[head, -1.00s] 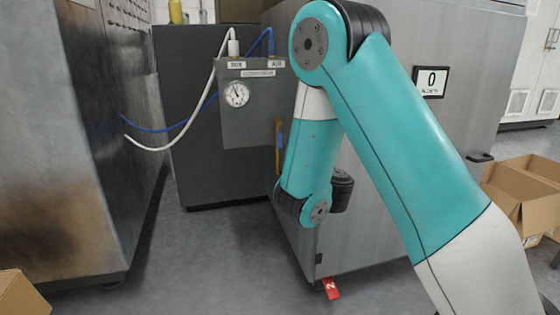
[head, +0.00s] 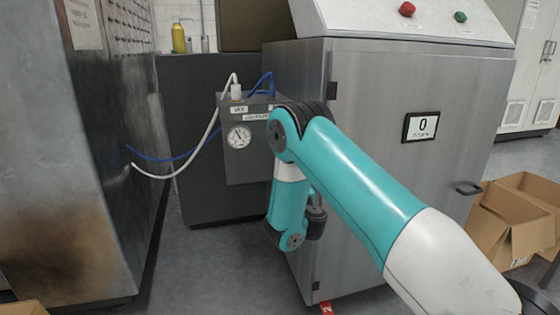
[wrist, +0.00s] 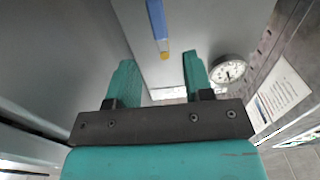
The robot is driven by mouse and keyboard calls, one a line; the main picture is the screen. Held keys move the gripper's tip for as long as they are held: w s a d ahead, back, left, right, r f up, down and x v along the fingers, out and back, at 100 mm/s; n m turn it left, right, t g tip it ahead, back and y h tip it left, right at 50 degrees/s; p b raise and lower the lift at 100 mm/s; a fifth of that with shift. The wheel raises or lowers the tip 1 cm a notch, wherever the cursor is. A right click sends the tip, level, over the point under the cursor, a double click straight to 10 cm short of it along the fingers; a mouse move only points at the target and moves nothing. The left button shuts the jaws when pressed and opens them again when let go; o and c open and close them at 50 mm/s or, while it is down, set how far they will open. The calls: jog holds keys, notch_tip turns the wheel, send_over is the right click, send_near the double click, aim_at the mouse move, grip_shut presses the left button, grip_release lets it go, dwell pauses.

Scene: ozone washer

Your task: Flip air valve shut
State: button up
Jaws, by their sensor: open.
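A blue lever with a yellow end (wrist: 157,28), which looks like the air valve's handle, shows at the top of the wrist view. It lies beyond my fingertips, roughly in line with the gap between them, and appears apart from both. My gripper (wrist: 158,62) is open, its two teal fingers spread with nothing between them. In the head view a grey compressor box (head: 245,170) carries a round gauge (head: 239,137) and label plates. My arm covers its right side, so the lever and my gripper are hidden there. The gauge also shows in the wrist view (wrist: 228,70).
A white hose (head: 203,150) and a blue hose (head: 160,159) run left from the box. A large steel machine (head: 375,150) with a display stands right of my arm. A metal cabinet (head: 70,150) stands left, and cardboard boxes (head: 510,225) lie right. Floor between is open.

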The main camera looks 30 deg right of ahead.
jog(key=shift+p+x, duration=4.4)
jog(key=shift+p, duration=0.95)
grip_shut()
